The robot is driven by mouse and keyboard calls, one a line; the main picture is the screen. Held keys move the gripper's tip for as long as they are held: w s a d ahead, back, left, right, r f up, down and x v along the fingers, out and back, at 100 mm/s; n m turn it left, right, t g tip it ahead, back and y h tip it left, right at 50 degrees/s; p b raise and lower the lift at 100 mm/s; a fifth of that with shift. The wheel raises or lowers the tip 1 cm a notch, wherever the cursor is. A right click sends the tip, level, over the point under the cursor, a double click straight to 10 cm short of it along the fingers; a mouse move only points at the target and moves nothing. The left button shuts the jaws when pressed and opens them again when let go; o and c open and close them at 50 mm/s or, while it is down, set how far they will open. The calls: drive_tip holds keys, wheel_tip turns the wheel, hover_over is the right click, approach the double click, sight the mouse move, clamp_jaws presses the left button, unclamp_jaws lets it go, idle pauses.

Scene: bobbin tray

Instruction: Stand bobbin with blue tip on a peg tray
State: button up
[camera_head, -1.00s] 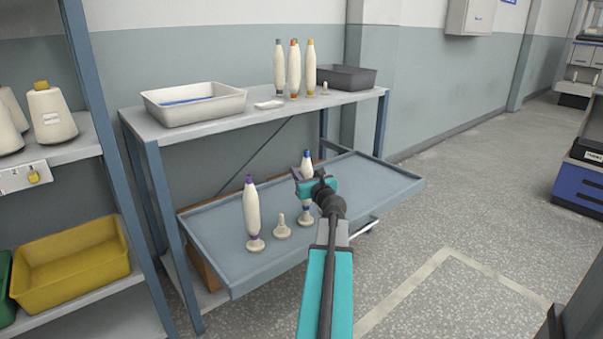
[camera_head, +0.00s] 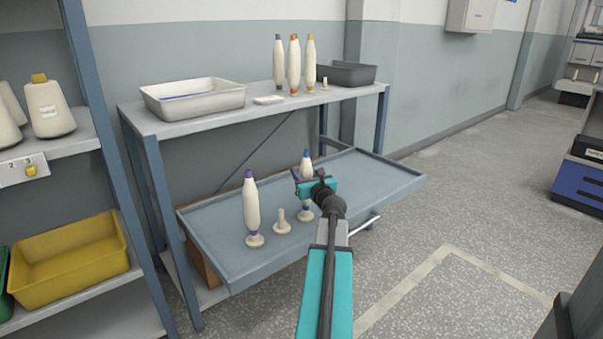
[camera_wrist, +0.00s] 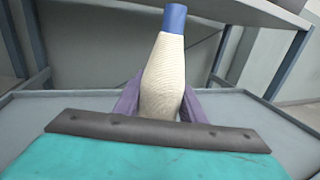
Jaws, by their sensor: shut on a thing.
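The cream bobbin with the blue tip (camera_head: 306,165) is upright over the right-hand peg of the blue-grey peg tray (camera_head: 385,178). My gripper (camera_head: 304,178) is shut around its upper part. In the wrist view the bobbin (camera_wrist: 164,75) stands between my purple fingers (camera_wrist: 160,106), its blue tip upward. Its blue lower end shows just above the right peg's round base; my gripper and arm partly cover this area, and I cannot tell whether it is fully seated. The middle peg (camera_head: 282,222) is bare. A purple-tipped bobbin (camera_head: 251,208) stands on the left peg.
The upper shelf (camera_head: 215,118) holds a white bin (camera_head: 195,110), several upright bobbins (camera_head: 294,68) and a dark grey bin (camera_head: 347,73). This shelf overhangs the back of the tray. A rack with a yellow bin (camera_head: 70,285) stands left.

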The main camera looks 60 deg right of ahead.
drive_tip(key=shift+f, duration=0.15)
drive_tip(key=o, duration=1.2)
drive_tip(key=shift+s+a, duration=0.1)
drive_tip(key=shift+s, duration=0.05)
drive_tip(key=b+v, duration=0.7)
drive_tip(key=v, duration=0.4)
drive_tip(key=shift+f, duration=0.1)
drive_tip(key=b+v, duration=0.2)
drive_tip(key=b, duration=0.6)
drive_tip(key=shift+a+b, duration=0.1)
drive_tip(key=shift+b, duration=0.25)
drive_tip(key=shift+s+a+b, duration=0.1)
drive_tip(key=shift+s+b, duration=0.2)
drive_tip(key=shift+b, duration=0.05)
idle(0.8)
